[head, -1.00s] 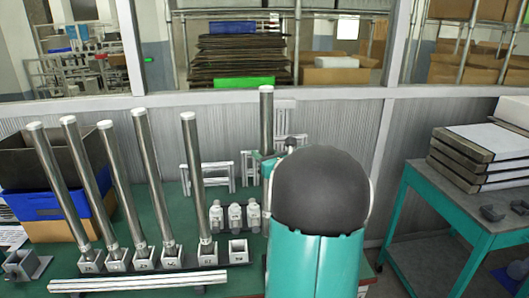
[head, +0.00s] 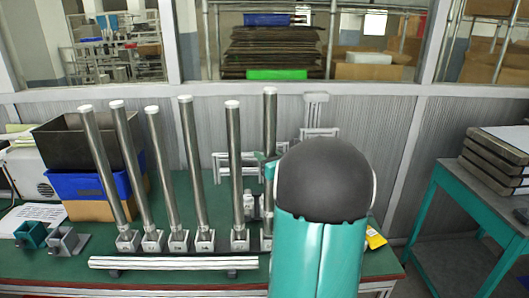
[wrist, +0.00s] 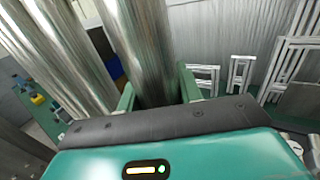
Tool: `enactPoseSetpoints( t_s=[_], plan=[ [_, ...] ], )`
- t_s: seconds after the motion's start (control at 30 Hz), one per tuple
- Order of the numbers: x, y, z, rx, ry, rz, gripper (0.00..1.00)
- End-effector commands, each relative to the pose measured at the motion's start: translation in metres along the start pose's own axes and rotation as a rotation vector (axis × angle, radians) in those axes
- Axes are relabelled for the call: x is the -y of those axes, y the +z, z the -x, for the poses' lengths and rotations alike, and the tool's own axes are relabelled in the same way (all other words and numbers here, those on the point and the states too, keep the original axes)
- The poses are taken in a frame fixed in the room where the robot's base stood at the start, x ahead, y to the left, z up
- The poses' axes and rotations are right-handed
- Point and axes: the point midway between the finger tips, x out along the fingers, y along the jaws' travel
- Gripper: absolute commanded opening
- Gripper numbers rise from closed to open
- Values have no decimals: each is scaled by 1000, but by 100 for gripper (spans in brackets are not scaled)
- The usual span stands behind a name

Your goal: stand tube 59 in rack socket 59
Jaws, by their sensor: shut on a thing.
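A tall steel tube (head: 270,125) with a white cap stands upright in my gripper (head: 268,160), which is shut around it. In the wrist view the green fingers (wrist: 157,92) sit on either side of the held tube (wrist: 143,45). Its number does not show, and my arm hides its lower end. A rack (head: 222,246) of small metal sockets holds several similar tubes, one of them (head: 234,160) just left of the held tube. The socket numbers are too small to read. The rack's right end is partly behind my arm, so I cannot tell whether the held tube is over a socket.
A white-grey bar (head: 170,263) lies in front of the rack. Two loose socket blocks, one teal (head: 30,235) and one grey (head: 68,242), sit at the left. Stacked bins (head: 75,185) stand behind them. A teal side table (head: 470,185) is at the right.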

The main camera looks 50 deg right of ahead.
Motion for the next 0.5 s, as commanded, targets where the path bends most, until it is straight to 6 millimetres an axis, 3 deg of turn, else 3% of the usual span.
enactPoseSetpoints(
  t_s=[0.5],
  plan=[
    [-3,-42,-1,1,1,-1,0]
  ],
)
